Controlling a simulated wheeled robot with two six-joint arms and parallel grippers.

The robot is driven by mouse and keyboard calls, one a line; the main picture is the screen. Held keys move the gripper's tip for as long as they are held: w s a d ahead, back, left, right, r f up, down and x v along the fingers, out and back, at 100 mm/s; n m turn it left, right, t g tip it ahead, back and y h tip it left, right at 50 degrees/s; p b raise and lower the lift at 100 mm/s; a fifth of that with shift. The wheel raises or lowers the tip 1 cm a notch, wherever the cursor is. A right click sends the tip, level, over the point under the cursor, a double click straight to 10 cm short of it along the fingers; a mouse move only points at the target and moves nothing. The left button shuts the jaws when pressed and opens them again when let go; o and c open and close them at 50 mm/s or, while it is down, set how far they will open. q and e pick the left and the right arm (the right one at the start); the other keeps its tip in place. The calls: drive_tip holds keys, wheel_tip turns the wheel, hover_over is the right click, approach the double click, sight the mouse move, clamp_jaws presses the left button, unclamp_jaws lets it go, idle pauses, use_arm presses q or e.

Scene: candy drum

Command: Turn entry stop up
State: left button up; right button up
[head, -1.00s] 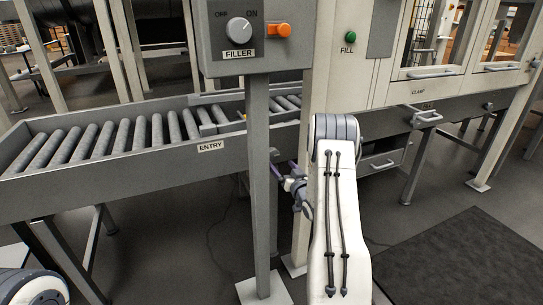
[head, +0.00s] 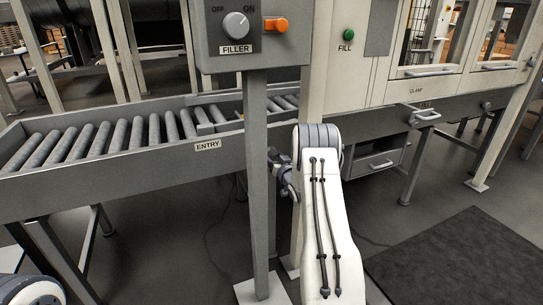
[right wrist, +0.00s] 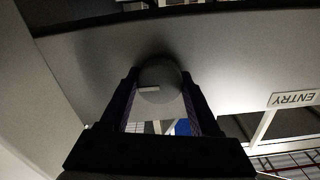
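In the right wrist view a round grey knob (right wrist: 160,76), which looks like the entry stop, stands on a grey panel; a short pale bar shows near its lower left edge. My right gripper (right wrist: 160,82) is open, its two dark fingers reaching to either side of the knob. Whether they touch it is unclear. In the head view the right gripper (head: 274,160) is beside the grey post, under the conveyor rail, with its fingertips hidden. The knob is hidden there. My left gripper is out of view.
The roller conveyor (head: 120,138) carries an ENTRY label (head: 208,145), which shows upside down in the right wrist view (right wrist: 295,98). The filler box (head: 250,35) on its grey post (head: 259,190) stands close in front of the right gripper. A dark mat (head: 450,255) lies at right.

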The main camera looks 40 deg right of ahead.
drive_tip(key=c, duration=0.3)
drive_tip(key=shift+c, duration=0.2)
drive_tip(key=shift+n, duration=0.3)
drive_tip(key=n+b, duration=0.2)
drive_tip(key=n, duration=0.1)
drive_tip(key=shift+f+n, duration=0.15)
drive_tip(key=shift+n, duration=0.25)
drive_tip(key=n+b, duration=0.2)
drive_tip(key=n, duration=0.2)
drive_tip(key=shift+n+b, duration=0.3)
drive_tip(key=shift+b, duration=0.1)
drive_tip(key=n+b, duration=0.3)
drive_tip(key=n, duration=0.1)
drive_tip(key=shift+f, duration=0.1)
drive_tip(key=shift+n+b, duration=2)
drive_tip(key=shift+n, duration=0.5)
